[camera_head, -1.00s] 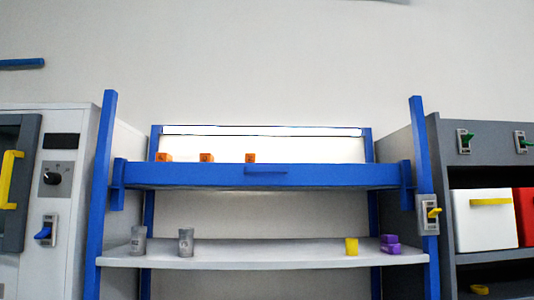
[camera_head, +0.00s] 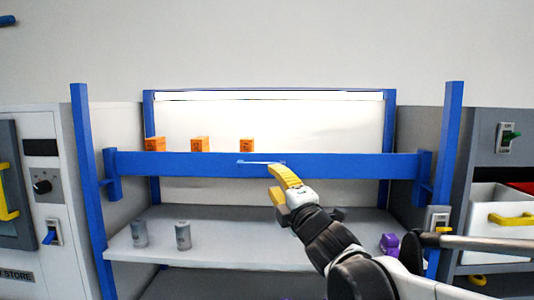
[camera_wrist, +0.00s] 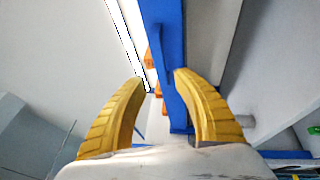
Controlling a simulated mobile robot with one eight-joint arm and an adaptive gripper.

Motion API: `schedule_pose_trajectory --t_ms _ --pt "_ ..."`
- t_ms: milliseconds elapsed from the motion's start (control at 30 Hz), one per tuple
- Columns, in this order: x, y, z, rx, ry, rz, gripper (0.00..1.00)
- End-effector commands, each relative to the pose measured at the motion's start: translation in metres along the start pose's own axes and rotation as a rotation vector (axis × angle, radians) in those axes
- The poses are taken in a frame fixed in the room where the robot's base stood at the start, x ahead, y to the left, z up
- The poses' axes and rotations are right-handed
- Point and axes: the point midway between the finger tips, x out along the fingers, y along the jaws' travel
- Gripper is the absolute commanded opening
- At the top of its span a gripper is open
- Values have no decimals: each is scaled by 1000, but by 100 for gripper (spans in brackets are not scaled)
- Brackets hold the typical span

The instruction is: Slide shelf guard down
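The shelf guard (camera_head: 350,165) is a blue horizontal bar across the front of the blue-framed rack, at the level of the upper shelf. Its thin handle (camera_head: 250,162) is at the bar's middle, partly beside my fingers. My gripper (camera_head: 277,170) reaches up from the lower right, its yellow fingertips at the bar near the handle. In the wrist view, my gripper (camera_wrist: 160,76) is open, and the guard (camera_wrist: 172,55) runs lengthwise beyond the gap between the fingers. The handle (camera_wrist: 154,42) shows there too. I cannot tell whether the fingers touch it.
Orange boxes (camera_head: 200,144) stand behind the guard. Grey cups (camera_head: 183,236) and purple blocks (camera_head: 389,242) are on the lower shelf (camera_head: 240,250). Blue posts (camera_head: 87,170) flank the rack.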

Motion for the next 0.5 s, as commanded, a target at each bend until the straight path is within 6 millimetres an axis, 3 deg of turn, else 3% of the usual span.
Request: schedule_pose_trajectory --t_ms 500 --pt "90 0 1 4 -3 -2 36"
